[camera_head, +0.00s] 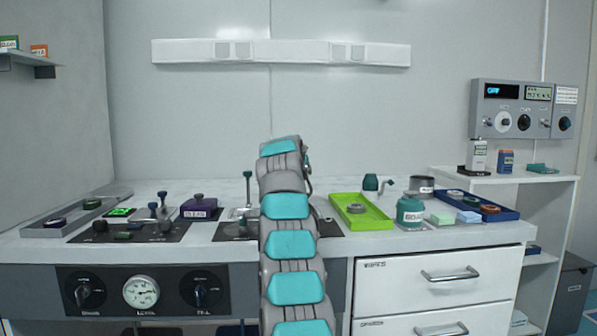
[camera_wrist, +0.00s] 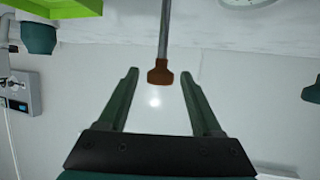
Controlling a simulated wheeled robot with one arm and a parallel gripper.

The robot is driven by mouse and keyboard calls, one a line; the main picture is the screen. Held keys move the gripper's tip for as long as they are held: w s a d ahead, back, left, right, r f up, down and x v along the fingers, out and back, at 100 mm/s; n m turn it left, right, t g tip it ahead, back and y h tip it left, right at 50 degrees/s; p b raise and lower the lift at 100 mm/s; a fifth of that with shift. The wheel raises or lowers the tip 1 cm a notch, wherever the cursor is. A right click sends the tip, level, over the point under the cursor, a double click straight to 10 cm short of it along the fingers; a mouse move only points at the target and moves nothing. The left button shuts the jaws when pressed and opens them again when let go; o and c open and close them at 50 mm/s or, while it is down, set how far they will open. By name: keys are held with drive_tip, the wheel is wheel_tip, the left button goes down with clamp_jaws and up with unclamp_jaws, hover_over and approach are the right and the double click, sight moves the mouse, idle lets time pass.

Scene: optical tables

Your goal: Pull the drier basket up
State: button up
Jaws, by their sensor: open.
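A thin metal rod with a brown knob (camera_wrist: 160,73) at its end shows in the wrist view, which is upside down, so the rod stands up from the bench. I take it as the drier basket's handle; no basket shows. My gripper (camera_wrist: 159,78) is open, with its two green fingers on either side of the knob in the picture. The knob appears between the fingertips, and the fingers do not visibly touch it; I cannot tell the depth. In the head view my arm hides the rod and the gripper.
A green-knobbed rod (camera_head: 247,188) stands left of my arm. A lime tray (camera_head: 362,214) and a teal jar (camera_head: 410,211) are to the right. A purple box (camera_head: 199,209) and control panels are on the left. Drawers (camera_head: 433,284) are below.

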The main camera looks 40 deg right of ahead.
drive_tip(key=shift+a, duration=0.1)
drive_tip(key=shift+s+a+r+b, duration=0.1)
drive_tip(key=shift+s+a+b, duration=0.25)
drive_tip(key=shift+b, duration=0.2)
drive_tip(key=b+v, duration=0.2)
drive_tip(key=v, duration=0.4)
drive_tip(key=shift+s+a+r+b, duration=0.2)
drive_tip(key=shift+r+b, duration=0.05)
drive_tip(key=shift+b, duration=0.1)
